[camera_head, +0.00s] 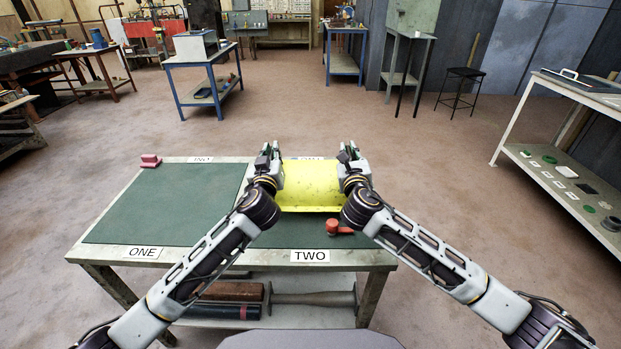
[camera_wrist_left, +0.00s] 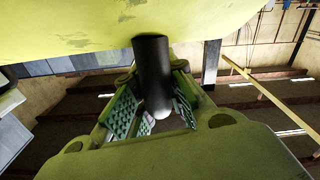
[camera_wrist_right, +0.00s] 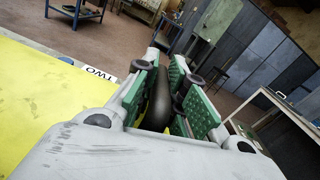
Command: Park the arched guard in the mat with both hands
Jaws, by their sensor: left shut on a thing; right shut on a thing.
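The yellow arched guard (camera_head: 311,185) is between my two grippers, over the green mat marked TWO (camera_head: 290,235). Whether its lower edge touches the mat I cannot tell. My left gripper (camera_head: 268,156) is shut on a black handle (camera_wrist_left: 152,75) at the guard's left end; the guard's yellow body (camera_wrist_left: 80,25) fills the top of the left wrist view. My right gripper (camera_head: 350,156) is shut on the black handle (camera_wrist_right: 160,98) at the right end, with the yellow surface (camera_wrist_right: 45,105) beside it in the right wrist view. My forearms hide parts of the mat.
The green mat marked ONE (camera_head: 165,205) is bare on the left. A red piece (camera_head: 338,227) lies on the mat near the table's right front, close to my right forearm. Another red piece (camera_head: 150,160) sits at the back left corner. A white shelf unit (camera_head: 560,180) stands at the right.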

